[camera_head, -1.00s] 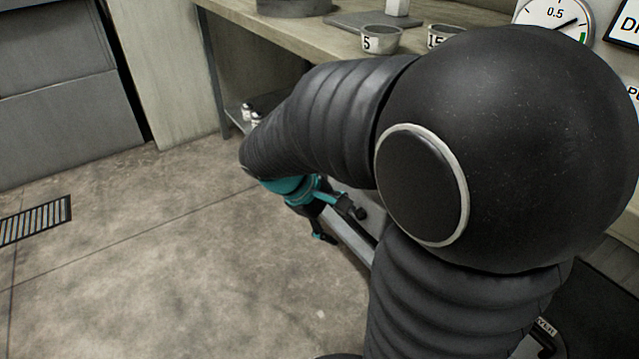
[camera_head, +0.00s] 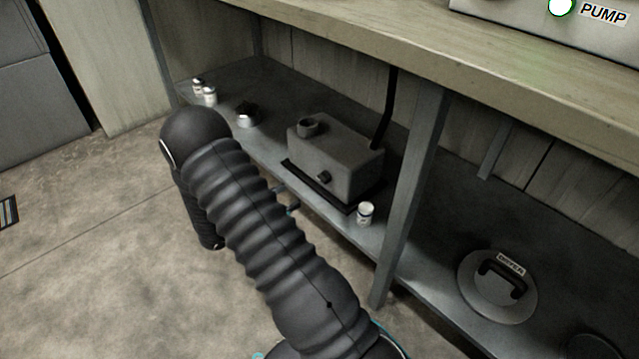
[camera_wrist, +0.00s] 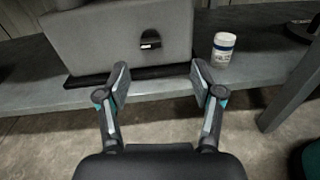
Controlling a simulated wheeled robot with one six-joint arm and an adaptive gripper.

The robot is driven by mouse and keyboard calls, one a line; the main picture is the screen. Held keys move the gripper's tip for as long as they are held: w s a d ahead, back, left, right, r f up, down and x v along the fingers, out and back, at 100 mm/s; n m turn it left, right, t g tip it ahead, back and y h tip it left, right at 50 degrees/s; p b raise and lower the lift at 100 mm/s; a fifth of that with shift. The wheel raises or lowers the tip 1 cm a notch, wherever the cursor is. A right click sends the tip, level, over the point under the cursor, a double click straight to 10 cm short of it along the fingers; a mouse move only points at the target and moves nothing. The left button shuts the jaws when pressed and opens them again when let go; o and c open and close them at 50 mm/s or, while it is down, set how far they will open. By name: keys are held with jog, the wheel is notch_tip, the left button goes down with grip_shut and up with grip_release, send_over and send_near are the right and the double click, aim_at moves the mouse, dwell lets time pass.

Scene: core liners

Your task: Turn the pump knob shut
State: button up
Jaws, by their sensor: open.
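The pump is a grey box (camera_head: 340,158) on the low shelf under the bench, with a black hose rising from its back right. Its small dark knob (camera_head: 323,177) sticks out of the front face. In the wrist view the knob (camera_wrist: 150,39) sits on the box front (camera_wrist: 115,35), a little above and between the fingertips. My gripper (camera_wrist: 160,78) is open and empty, in front of the box and apart from the knob. In the head view my arm hides most of the gripper.
A small white jar (camera_head: 365,214) stands right of the box, close to my right finger in the wrist view (camera_wrist: 222,50). A shelf post (camera_head: 412,190) and a round lid (camera_head: 497,287) are further right. Other jars (camera_head: 204,92) stand left.

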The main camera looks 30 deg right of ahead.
aim_at(320, 180)
jog(key=shift+n+t, duration=0.7)
jog(key=w+d+f, duration=0.1)
jog(key=d, duration=0.3)
jog(key=w+d+f, duration=0.1)
jog(key=d, duration=0.4)
jog(key=w+d+f+b, duration=0.1)
jog(key=d, duration=0.3)
jog(key=shift+d, duration=0.2)
jog(key=c, duration=1.1)
jog(key=shift+c, duration=0.2)
